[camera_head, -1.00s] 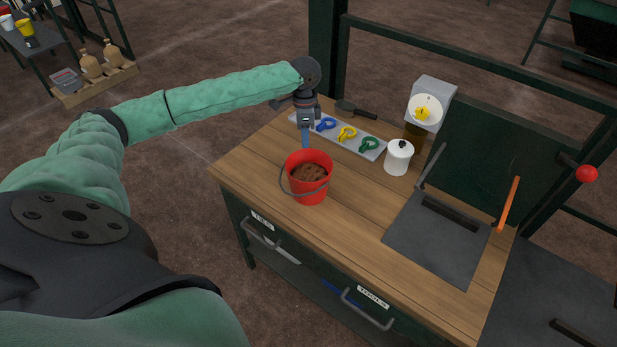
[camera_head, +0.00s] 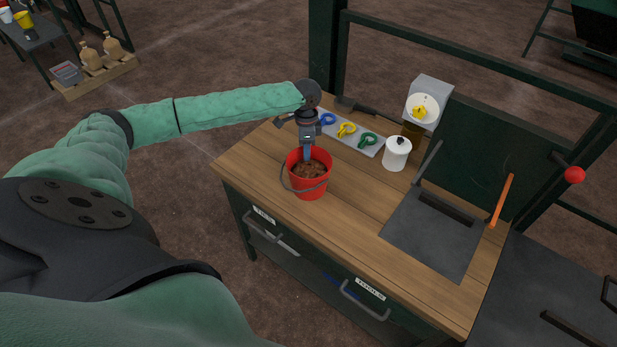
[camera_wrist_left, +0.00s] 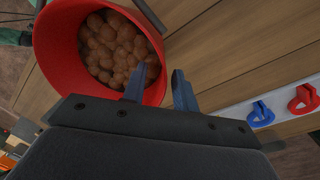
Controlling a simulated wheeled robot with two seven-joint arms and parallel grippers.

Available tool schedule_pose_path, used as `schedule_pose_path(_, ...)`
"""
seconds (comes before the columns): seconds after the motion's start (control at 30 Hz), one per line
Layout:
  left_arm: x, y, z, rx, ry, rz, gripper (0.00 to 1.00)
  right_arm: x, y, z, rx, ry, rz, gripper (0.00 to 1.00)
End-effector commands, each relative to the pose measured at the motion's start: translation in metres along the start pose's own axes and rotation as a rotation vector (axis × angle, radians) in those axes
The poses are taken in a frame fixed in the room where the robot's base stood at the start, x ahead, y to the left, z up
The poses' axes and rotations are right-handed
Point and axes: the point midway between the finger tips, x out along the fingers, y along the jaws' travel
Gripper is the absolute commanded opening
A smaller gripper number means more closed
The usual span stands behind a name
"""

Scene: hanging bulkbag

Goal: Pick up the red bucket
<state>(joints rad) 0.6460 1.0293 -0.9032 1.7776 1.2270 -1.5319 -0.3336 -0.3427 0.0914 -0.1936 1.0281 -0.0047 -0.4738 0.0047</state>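The red bucket (camera_head: 312,190) stands upright on the wooden workbench, full of brown lumps, its dark wire handle hanging over the near side. My left gripper (camera_head: 307,154) reaches down at the bucket's far rim. In the left wrist view the bucket (camera_wrist_left: 58,50) lies at upper left. There the left gripper (camera_wrist_left: 158,82) is open, with one blue-grey finger over the inside of the rim and the other outside it. A gap shows between the fingers, and I cannot tell whether either touches the wall. My right gripper is not in view.
A grey tray (camera_head: 375,149) with blue, yellow and green clips lies behind the bucket. Bare bench top (camera_head: 345,215) lies right of the bucket.

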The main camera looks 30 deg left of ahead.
Motion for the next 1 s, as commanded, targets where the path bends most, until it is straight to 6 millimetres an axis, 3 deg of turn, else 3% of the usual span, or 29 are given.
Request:
schedule_pose_path(0.07, -0.0001, 0.0, 0.0, 0.0, 0.0, 0.0, 0.27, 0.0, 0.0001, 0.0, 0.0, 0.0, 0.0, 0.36)
schedule_pose_path(0.2, -0.0003, 0.0, 0.0, 0.0, 0.0, 0.0, 0.0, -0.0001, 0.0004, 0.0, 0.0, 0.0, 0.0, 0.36)
schedule_pose_path(1.0, -0.0003, -0.0001, 0.0002, 0.0, 0.0, 0.0, 0.0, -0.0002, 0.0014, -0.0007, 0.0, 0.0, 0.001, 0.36)
